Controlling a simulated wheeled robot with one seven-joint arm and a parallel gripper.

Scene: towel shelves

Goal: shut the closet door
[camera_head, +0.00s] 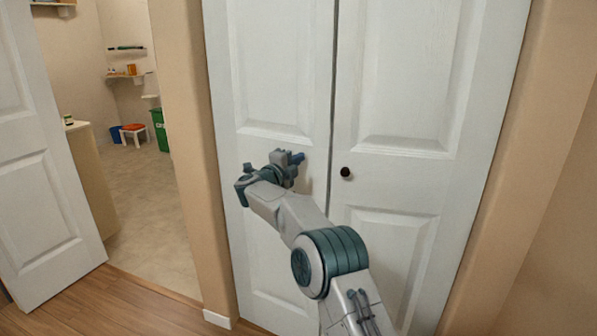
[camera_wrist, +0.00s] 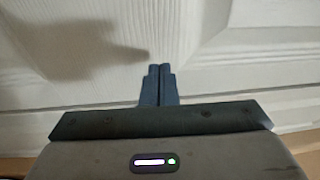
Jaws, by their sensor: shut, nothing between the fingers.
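The white closet door has two panelled leaves, a left leaf (camera_head: 270,85) and a right leaf (camera_head: 405,90), with a narrow dark gap between them. Both leaves look nearly flush in the frame. A black round knob (camera_head: 345,172) sits on the right leaf near the gap. My gripper (camera_head: 296,157) is in front of the left leaf, left of the knob, with its fingers together. In the wrist view its blue fingertips (camera_wrist: 160,70) are shut and empty, close to the white panel surface (camera_wrist: 225,75). I cannot tell whether they touch it.
An open white door (camera_head: 40,180) stands at the left, beside a doorway to another room. That room holds a green bin (camera_head: 160,130), a small stool (camera_head: 134,130) and a shelf (camera_head: 125,75). Beige wall (camera_head: 185,130) borders the closet. Wood floor (camera_head: 120,305) is clear at lower left.

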